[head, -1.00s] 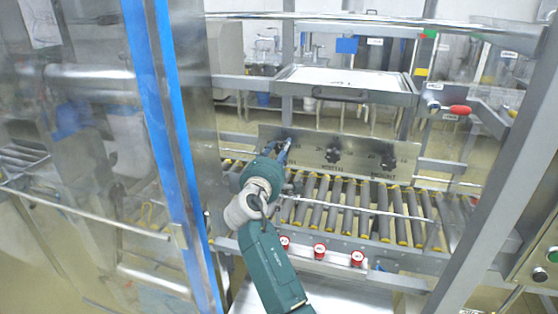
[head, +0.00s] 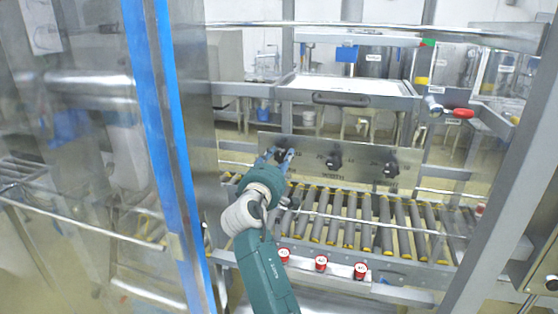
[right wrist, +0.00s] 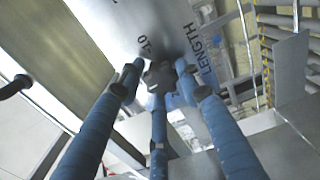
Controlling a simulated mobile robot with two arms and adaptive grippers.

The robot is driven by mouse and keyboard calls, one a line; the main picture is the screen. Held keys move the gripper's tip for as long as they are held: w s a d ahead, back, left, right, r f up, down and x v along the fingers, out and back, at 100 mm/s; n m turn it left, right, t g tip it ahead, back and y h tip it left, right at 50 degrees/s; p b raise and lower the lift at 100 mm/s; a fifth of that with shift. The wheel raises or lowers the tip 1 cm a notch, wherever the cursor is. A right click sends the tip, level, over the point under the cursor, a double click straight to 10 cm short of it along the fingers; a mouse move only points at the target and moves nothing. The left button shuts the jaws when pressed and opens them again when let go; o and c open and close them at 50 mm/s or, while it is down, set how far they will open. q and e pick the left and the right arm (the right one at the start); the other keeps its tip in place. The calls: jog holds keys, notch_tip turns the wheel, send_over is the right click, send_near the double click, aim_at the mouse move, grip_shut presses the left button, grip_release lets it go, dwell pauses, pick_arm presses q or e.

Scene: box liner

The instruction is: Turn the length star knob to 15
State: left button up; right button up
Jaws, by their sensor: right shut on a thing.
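The steel panel (head: 310,151) carries three black star knobs. The length star knob (right wrist: 160,76) shows in the right wrist view beside the printed word LENGTH (right wrist: 205,54) and a 10 mark (right wrist: 143,45). My right gripper (right wrist: 158,82) has blue-wrapped fingers around this knob and is shut on it. In the head view my right gripper (head: 279,156) is at the panel's left knob and partly covers it. The knob's pointer and the 15 mark cannot be made out. My left gripper is not in view.
The middle knob (head: 334,160) and right knob (head: 391,168) are to the right on the panel. A roller conveyor (head: 365,215) lies below, with red buttons (head: 321,263) on its front rail. A blue-edged clear door (head: 160,130) stands close on the left.

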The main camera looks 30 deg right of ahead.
jog(key=shift+s+d, duration=0.15)
jog(key=shift+d, duration=0.05)
jog(key=o, duration=0.8)
jog(key=shift+c, duration=0.2)
jog(key=o, duration=0.4)
jog(key=shift+c, duration=0.2)
jog(key=shift+s+d, duration=0.15)
jog(key=shift+a+f, duration=0.1)
jog(key=shift+a, duration=0.15)
jog(key=v, duration=0.7)
jog(key=shift+s, duration=0.1)
